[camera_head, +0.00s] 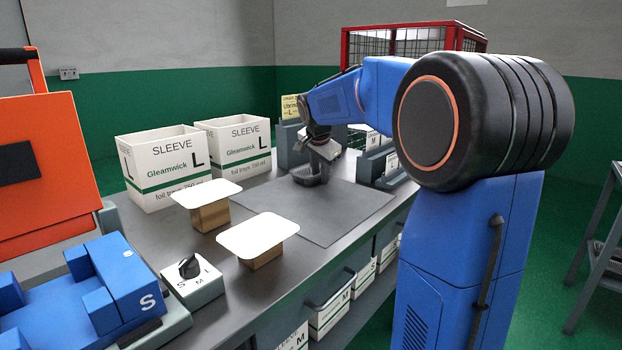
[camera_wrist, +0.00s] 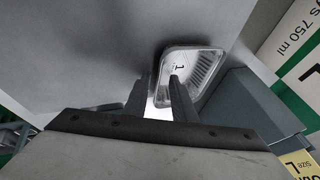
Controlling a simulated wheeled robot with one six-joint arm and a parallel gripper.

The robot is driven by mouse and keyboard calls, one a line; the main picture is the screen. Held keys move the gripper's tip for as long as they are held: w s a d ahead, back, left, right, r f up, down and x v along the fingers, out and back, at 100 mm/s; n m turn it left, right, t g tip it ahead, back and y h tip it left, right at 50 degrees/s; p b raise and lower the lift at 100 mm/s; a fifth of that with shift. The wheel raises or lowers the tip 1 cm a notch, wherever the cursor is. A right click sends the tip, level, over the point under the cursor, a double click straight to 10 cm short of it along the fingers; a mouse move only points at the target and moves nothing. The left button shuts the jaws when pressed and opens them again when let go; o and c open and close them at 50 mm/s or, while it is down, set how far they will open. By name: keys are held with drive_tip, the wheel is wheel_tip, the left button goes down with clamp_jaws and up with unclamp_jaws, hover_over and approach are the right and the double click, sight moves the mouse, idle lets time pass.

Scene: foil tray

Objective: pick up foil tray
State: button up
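The foil tray (camera_wrist: 204,70) is a shiny, ribbed, rounded rectangular tray with a small dark mark on its base, just past my fingertips in the wrist view. My gripper (camera_wrist: 159,82) has its two dark fingers apart, with a bright strip of foil showing between them. The right finger overlaps the tray's near part and the left finger lies outside its left edge. I cannot tell whether either finger touches it.
Two white sleeve boxes marked L (camera_head: 160,172) (camera_head: 234,147) stand at the back left. Two white lids on brown blocks (camera_head: 207,193) (camera_head: 258,236) and a dial box (camera_head: 192,283) are nearer. Grey bins flank my gripper.

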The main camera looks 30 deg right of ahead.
clamp_jaws()
